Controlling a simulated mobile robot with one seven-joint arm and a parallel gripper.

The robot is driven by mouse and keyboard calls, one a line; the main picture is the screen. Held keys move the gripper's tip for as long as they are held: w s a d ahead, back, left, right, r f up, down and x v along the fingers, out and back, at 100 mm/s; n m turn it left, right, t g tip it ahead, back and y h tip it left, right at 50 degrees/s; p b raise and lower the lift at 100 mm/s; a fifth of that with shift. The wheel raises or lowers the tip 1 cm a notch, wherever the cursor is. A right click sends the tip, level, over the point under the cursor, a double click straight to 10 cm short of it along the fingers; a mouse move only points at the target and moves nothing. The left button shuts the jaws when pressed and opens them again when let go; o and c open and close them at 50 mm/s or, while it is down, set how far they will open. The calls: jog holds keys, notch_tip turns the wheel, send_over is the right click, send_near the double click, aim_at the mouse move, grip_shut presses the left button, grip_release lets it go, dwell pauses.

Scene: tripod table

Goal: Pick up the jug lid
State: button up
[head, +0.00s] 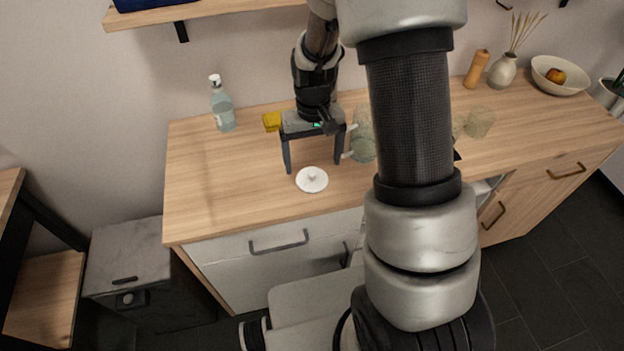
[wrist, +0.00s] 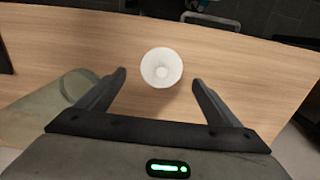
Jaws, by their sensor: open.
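The jug lid (head: 312,179) is a small white disc with a raised knob in its middle. It lies on the wooden counter near the front edge. In the wrist view the lid (wrist: 161,68) sits between and slightly beyond my two fingertips. My gripper (head: 314,170) is open and empty above the counter, with its fingers spread wider than the lid. The gripper also shows in the wrist view (wrist: 160,78). It does not touch the lid. A clear glass jug (head: 362,143) stands just right of the gripper, partly hidden by my arm.
A soap bottle (head: 222,104) and a yellow sponge (head: 272,121) stand behind on the left. A glass (head: 481,122), a wooden mill (head: 477,68), a vase (head: 503,70) and a fruit bowl (head: 560,76) are on the right. The counter's left part is clear.

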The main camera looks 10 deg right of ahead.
aim_at(312, 172)
notch_tip(312, 172, down, 5)
jog(key=shift+a+f, duration=0.1)
jog(key=shift+f, duration=0.05)
jog(key=c, duration=1.1)
